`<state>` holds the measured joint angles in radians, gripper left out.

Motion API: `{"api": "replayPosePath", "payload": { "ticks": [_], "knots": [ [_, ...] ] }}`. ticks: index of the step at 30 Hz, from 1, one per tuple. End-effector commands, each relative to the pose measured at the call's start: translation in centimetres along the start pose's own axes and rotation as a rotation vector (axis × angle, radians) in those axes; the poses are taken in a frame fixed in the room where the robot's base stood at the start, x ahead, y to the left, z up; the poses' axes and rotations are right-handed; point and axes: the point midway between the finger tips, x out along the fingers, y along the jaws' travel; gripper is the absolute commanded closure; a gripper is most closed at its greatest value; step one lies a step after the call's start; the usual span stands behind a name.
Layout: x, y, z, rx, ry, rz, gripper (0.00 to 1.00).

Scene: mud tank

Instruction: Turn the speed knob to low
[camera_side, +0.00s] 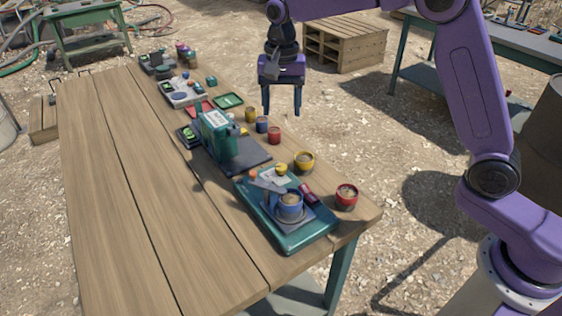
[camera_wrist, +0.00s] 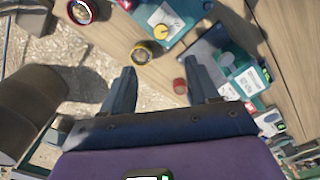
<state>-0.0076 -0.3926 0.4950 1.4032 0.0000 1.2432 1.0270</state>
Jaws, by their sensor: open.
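A round yellow knob (camera_side: 281,168) sits on a pale plate at the back of a teal unit (camera_side: 289,244) near the table's right end. The same knob (camera_wrist: 161,29) shows near the top of the wrist view, with a dark pointer mark. I cannot read its labels, so I cannot tell whether it is the speed knob or where low lies. My gripper (camera_side: 282,112) is open and empty, pointing down, above and behind the teal unit. In the wrist view its fingers (camera_wrist: 161,72) are apart, with nothing between them.
A green box (camera_side: 219,136) stands on a dark slab farther left. Small pots and trays line the back edge. The wooden table's (camera_side: 140,190) front is clear.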

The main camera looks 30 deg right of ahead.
Motion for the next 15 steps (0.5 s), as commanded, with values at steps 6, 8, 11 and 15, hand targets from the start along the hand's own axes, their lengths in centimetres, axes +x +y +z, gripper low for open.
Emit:
{"api": "replayPosePath", "payload": {
  "ticks": [6,8,11,15],
  "knots": [
    [1.0,-0.2,-0.5,0.031,-0.001,0.003,0.40],
    [1.8,-0.1,-0.5,0.031,-0.002,0.004,0.40],
    [3.4,-0.1,-0.5,0.029,-0.003,0.004,0.40],
    [6.0,-0.1,-0.4,0.028,-0.003,0.005,0.40]
  ]
}}
